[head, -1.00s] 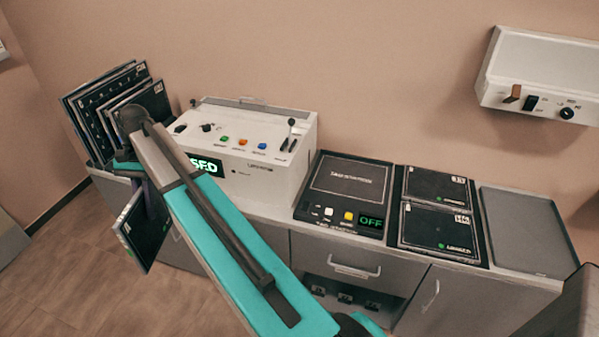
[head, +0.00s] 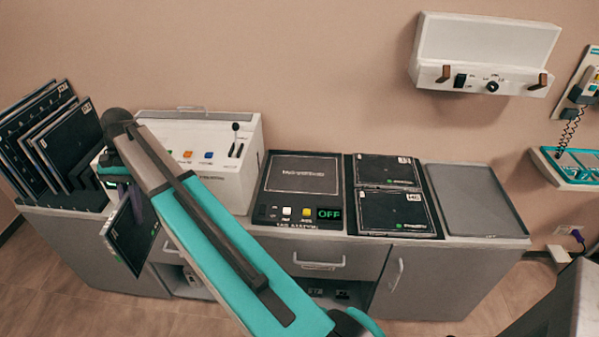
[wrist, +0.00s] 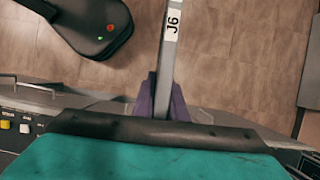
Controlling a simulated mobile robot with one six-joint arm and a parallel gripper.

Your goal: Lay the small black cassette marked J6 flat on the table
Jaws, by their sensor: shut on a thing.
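My gripper (wrist: 165,108) is shut on the small black cassette marked J6. In the wrist view the cassette J6 (wrist: 171,60) shows edge-on between the purple fingers, with its white J6 label towards the camera. In the head view the cassette (head: 132,238) hangs upright and tilted, in front of the counter's left part and clear of its top. My arm hides much of the gripper in the head view. The counter top (head: 468,241) is the table surface in view; most of it is covered.
A rack of upright cassettes (head: 45,150) stands at the left end. A white control box (head: 240,160), a black station reading OFF (head: 300,180), a tray holding two cassettes (head: 440,230) and an empty grey tray (head: 475,200) line the counter. A wall unit (head: 485,65) hangs above.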

